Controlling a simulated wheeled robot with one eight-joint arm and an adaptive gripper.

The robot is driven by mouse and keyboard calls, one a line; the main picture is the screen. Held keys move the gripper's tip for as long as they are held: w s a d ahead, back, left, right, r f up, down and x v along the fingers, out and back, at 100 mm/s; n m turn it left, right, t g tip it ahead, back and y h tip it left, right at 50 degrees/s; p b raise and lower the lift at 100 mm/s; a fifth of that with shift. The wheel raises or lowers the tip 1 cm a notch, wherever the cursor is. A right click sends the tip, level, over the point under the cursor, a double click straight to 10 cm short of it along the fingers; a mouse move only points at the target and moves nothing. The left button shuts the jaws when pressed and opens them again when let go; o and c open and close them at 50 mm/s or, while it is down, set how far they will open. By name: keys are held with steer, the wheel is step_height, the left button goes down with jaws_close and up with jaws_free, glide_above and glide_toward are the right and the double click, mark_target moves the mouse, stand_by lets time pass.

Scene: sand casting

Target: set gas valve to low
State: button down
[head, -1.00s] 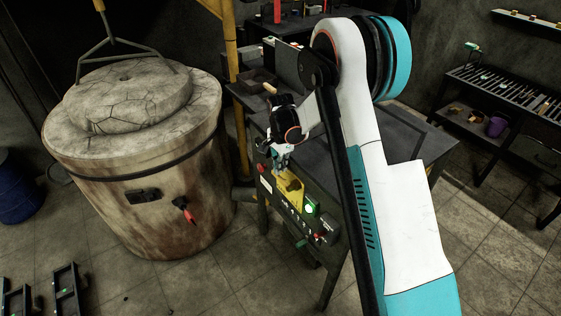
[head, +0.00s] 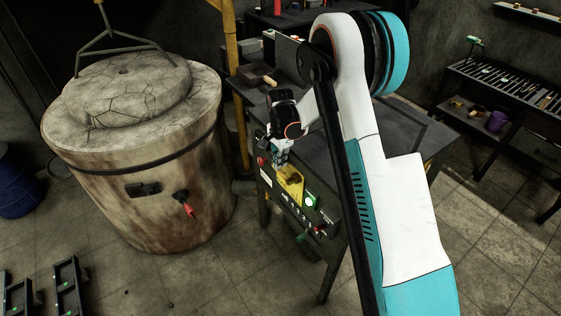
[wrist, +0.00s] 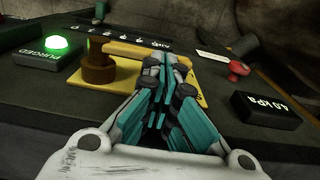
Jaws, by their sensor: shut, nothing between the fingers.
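The gas valve is a brass-brown round hub (wrist: 98,66) with a yellow lever (wrist: 128,49) pointing right, on a yellow plate (wrist: 190,90) in the wrist view. In the head view the plate (head: 290,181) is on the control panel at the table's front. My gripper (wrist: 165,62) is shut and empty, its tips at the lever's right end. Whether they touch the lever is unclear, and they hide part of the plate. In the head view my gripper (head: 281,160) is just above the plate's upper left.
On the panel are a lit green PURGED lamp (wrist: 57,43), a red knob (wrist: 238,68) and a 4.0 kPa display (wrist: 266,109). A large cracked furnace (head: 130,165) stands left of the table (head: 385,140). Floor between them is narrow.

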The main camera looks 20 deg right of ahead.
steer(key=shift+w+f, duration=0.1)
steer(key=shift+f, duration=0.15)
steer(key=shift+w+a+f+b, duration=0.15)
steer(key=shift+f+b, duration=0.25)
steer(key=shift+f, duration=0.35)
steer(key=shift+w+f+b, duration=0.15)
steer(key=shift+f+b, duration=0.25)
steer(key=shift+f, duration=0.35)
